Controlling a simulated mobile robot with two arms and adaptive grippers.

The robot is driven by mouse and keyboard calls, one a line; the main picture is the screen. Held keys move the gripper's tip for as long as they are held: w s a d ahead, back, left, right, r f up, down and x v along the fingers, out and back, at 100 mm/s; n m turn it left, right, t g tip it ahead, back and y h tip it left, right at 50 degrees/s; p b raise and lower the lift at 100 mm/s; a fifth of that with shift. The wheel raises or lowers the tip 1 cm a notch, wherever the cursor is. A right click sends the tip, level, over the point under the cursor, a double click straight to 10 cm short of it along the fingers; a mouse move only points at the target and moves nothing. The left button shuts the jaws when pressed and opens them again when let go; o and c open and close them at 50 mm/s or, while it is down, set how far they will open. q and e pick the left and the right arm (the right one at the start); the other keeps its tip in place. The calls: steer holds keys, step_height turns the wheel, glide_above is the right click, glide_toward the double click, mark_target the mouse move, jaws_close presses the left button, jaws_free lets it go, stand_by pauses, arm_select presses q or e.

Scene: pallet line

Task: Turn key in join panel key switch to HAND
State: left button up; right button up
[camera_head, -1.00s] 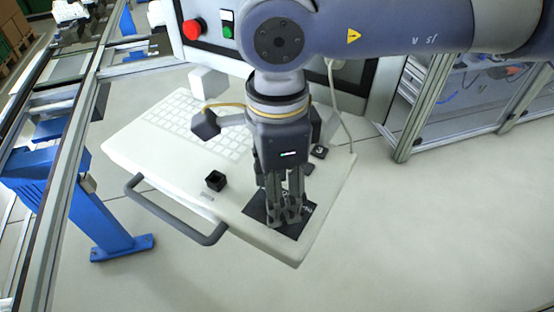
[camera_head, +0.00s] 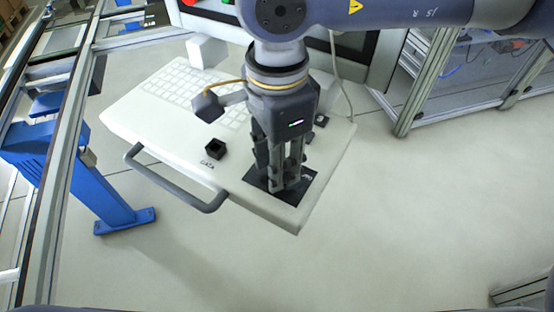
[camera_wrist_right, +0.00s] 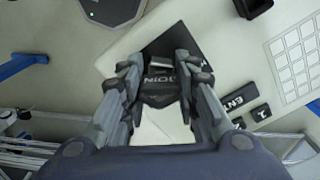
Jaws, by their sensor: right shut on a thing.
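The join panel is a dark plate (camera_head: 308,178) at the front right corner of the pale console. My right gripper (camera_head: 281,188) points down onto this plate. In the right wrist view its fingers (camera_wrist_right: 160,72) are closed in around a dark part, with the word JOIN showing between them. It is shut on what I take to be the key; the key's shape and the switch position are mostly hidden by the fingers. My left gripper is not in view.
The pale console (camera_head: 150,125) carries a keyboard (camera_head: 185,85), an open black block (camera_head: 215,149) marked DATA and a grey front handle (camera_head: 180,190). A blue-legged conveyor frame (camera_head: 95,195) stands at left, a metal-framed cabinet (camera_head: 420,80) at right.

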steer(key=n+b, duration=0.1)
steer(key=n, duration=0.3)
steer(key=shift+f, duration=0.15)
steer(key=n+b, duration=0.1)
steer(key=n, duration=0.2)
steer(key=shift+n, duration=0.3)
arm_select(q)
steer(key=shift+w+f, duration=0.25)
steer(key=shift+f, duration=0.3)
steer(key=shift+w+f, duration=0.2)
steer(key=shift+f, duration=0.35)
arm_select(e)
steer(key=n+b, duration=0.1)
steer(key=n, duration=0.2)
steer(key=n+b, duration=0.1)
steer(key=n, duration=0.4)
steer(key=shift+b, duration=0.35)
steer(key=o, duration=0.7)
steer(key=shift+n, duration=0.5)
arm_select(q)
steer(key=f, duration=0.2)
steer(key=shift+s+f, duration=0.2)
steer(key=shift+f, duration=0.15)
arm_select(e)
steer(key=o, duration=0.4)
steer(key=shift+o, duration=0.3)
